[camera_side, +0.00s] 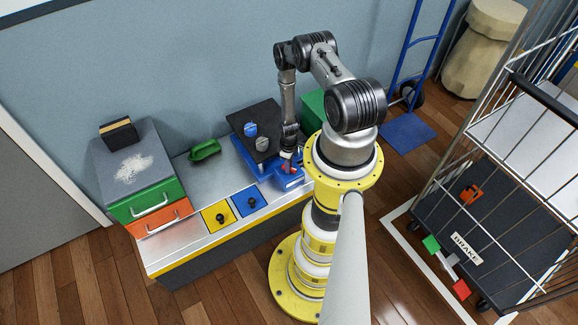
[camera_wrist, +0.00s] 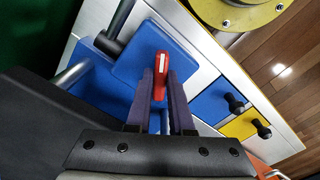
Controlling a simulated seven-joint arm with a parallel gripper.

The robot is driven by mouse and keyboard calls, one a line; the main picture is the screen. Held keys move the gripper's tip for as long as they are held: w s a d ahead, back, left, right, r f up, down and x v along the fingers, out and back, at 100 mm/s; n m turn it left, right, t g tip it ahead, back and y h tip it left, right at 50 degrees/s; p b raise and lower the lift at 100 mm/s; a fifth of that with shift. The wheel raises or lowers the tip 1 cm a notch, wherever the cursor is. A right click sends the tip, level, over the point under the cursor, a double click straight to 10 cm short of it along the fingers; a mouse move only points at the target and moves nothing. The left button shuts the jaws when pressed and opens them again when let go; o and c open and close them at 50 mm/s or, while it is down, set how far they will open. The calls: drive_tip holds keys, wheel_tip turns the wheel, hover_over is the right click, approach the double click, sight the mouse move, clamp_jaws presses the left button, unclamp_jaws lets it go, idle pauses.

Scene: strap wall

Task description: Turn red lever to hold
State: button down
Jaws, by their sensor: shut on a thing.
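The red lever (camera_wrist: 161,68) with a white mark shows in the wrist view, in front of a blue plate (camera_wrist: 130,55). My gripper (camera_wrist: 160,98) is shut on the red lever, with one dark finger on each side of it. In the side view my gripper (camera_side: 288,163) points down at the right part of a blue unit (camera_side: 283,183) on the metal bench. The lever's base is hidden behind the fingers in the wrist view. I cannot read any hold mark.
A black panel (camera_side: 255,128) with a blue knob (camera_side: 250,129) and a grey knob (camera_side: 263,144) stands left of my gripper. Yellow (camera_side: 217,216) and blue (camera_side: 250,200) squares with black knobs lie in front. A green scoop (camera_side: 204,150) and drawers (camera_side: 150,199) are further left.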

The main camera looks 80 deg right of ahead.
drive_tip(key=m, duration=0.6)
drive_tip(key=shift+m, duration=0.4)
drive_tip(key=m, duration=0.3)
drive_tip(key=shift+m, duration=2)
drive_tip(key=c, duration=0.8)
unclamp_jaws()
wheel_tip(320, 180, up, 14)
